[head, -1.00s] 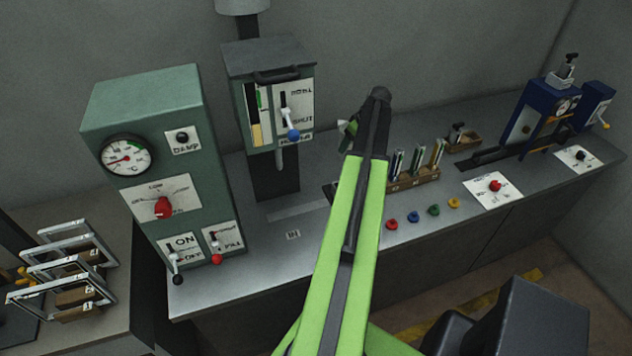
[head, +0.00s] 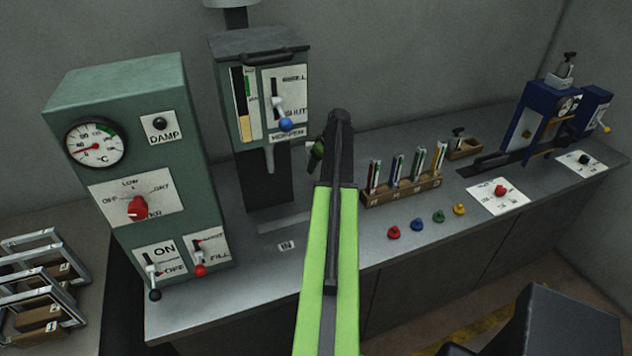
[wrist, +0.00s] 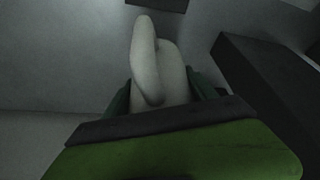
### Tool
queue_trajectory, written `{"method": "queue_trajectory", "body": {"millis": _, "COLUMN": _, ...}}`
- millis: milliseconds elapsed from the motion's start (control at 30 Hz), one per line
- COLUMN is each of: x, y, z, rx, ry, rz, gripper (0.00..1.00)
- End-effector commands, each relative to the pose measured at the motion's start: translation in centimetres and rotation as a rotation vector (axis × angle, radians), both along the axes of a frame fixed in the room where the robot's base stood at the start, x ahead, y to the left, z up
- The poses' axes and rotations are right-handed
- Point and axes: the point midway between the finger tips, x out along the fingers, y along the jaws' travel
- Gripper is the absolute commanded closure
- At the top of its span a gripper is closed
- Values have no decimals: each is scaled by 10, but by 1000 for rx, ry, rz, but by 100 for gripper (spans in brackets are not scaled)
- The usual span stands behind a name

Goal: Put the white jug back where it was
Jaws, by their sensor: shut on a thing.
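The white jug (wrist: 146,62) shows close up in the wrist view, with its pale curved handle toward the camera. My gripper (wrist: 163,95) is shut on it, with a dark green finger on each side. In the head view my gripper (head: 317,152) is near the hopper's lower right, above the bench. My own arm hides most of it there, and the jug cannot be made out clearly. How far the jug is above any surface cannot be told.
The grey bench (head: 245,262) has a clear strip near the IN label (head: 286,246). The hopper (head: 264,100) and the green control cabinet (head: 140,185) stand at left. A wooden rack (head: 402,190) and coloured knobs (head: 418,224) are right of my arm. A blue press (head: 545,120) stands far right.

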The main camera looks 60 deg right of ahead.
Motion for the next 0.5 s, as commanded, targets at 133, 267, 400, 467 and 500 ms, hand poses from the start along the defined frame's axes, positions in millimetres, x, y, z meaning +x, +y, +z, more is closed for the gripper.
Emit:
{"method": "queue_trajectory", "body": {"millis": 133, "x": 13, "y": -1, "z": -8, "rx": 0, "ry": 0, "rz": 1, "gripper": 90}}
{"method": "queue_trajectory", "body": {"millis": 267, "x": 14, "y": 0, "z": -9, "rx": 0, "ry": 0, "rz": 0, "gripper": 90}}
{"method": "queue_trajectory", "body": {"millis": 400, "x": 13, "y": 0, "z": -31, "rx": 0, "ry": 0, "rz": 1, "gripper": 90}}
{"method": "queue_trajectory", "body": {"millis": 467, "x": 13, "y": 0, "z": -43, "rx": 0, "ry": 0, "rz": 1, "gripper": 90}}
{"method": "queue_trajectory", "body": {"millis": 500, "x": 13, "y": 0, "z": -49, "rx": 0, "ry": 0, "rz": 1, "gripper": 90}}
